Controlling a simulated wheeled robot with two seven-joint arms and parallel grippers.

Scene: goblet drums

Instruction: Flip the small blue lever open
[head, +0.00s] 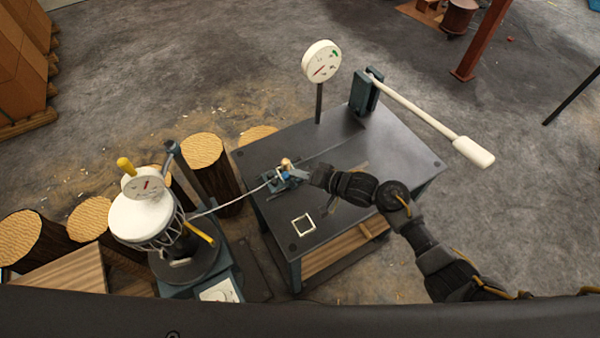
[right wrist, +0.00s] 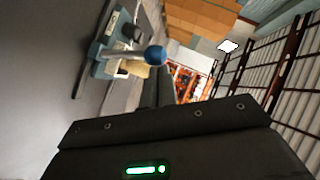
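The small lever has a blue ball knob (right wrist: 155,55) on a pale rod, rising from a teal base (right wrist: 100,68) in the right wrist view. In the head view the blue knob (head: 285,175) is a small spot on the teal fixture at the left part of the dark table. My right gripper (head: 298,173) is right beside the knob, coming from the right. I cannot tell if they touch. My left gripper is not in view.
The dark table (head: 400,155) carries a white square frame (head: 303,224) and a long white-handled lever (head: 430,120) at the back right. A round dial (head: 321,62) stands behind it. A drum (head: 145,218) on a stand is at left, joined by a pale cord to the fixture.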

